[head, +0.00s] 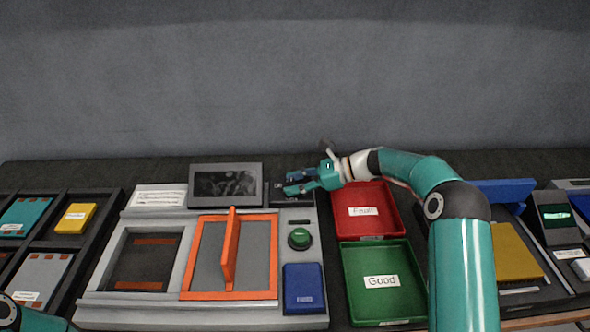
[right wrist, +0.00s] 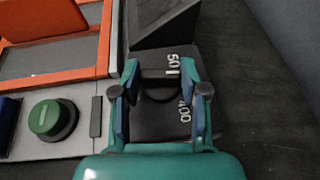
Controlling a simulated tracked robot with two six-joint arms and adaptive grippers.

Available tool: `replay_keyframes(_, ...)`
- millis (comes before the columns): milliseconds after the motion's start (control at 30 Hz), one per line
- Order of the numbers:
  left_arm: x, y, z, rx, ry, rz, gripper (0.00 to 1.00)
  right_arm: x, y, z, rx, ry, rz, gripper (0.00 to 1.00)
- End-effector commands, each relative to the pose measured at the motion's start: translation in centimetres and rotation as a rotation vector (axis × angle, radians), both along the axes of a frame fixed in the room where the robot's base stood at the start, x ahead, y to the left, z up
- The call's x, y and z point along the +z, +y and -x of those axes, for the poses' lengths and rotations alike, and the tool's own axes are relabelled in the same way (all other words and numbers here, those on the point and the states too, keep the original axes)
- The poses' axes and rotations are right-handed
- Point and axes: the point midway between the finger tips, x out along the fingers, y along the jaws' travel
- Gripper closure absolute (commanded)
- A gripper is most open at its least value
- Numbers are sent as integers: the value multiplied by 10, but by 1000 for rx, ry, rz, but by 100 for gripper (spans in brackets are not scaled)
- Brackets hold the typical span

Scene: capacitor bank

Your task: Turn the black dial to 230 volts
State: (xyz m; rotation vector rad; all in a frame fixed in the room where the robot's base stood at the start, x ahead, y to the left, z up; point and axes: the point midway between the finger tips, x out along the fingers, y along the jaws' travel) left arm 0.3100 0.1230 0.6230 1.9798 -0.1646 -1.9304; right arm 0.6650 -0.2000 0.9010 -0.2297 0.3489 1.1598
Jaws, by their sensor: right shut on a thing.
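The black dial (right wrist: 160,90) sits on a dark plate (right wrist: 190,106) with white markings; "50" and "400" are readable in the right wrist view, and the rest is hidden. My right gripper (right wrist: 161,95) reaches over the dial with its fingers on either side and is shut on it. In the head view my right gripper (head: 292,184) is at the dark plate to the right of the grey display, and the dial is hidden there. I cannot read the dial's setting. Only part of my left arm shows at the lower left; its gripper is not seen.
A green button (head: 300,238) and a blue block (head: 304,289) are below the dial. An orange frame with an upright flap (head: 229,250) is to the left. The dark display (head: 226,185) stands beside the dial. Red (head: 391,232) and green (head: 411,302) trays lie right.

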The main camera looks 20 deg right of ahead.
Motion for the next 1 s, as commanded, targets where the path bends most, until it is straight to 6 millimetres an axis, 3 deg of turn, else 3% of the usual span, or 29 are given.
replay_keyframes(33,9,0,0,0,0,0,60,4,-1,-1,20,-2,1,91)
replay_keyframes(233,19,0,0,0,0,0,60,2,-1,-2,86,-2,0,91)
replay_keyframes(800,22,0,0,0,0,0,60,1,0,-3,114,-5,-1,91)
replay_keyframes(833,22,0,0,0,0,0,60,1,0,-3,114,-6,-1,52)
replay_keyframes(933,22,0,0,0,0,0,60,1,0,-2,114,-4,-2,35)
replay_keyframes(1000,22,0,0,0,0,0,60,1,0,-2,114,-4,-1,31)
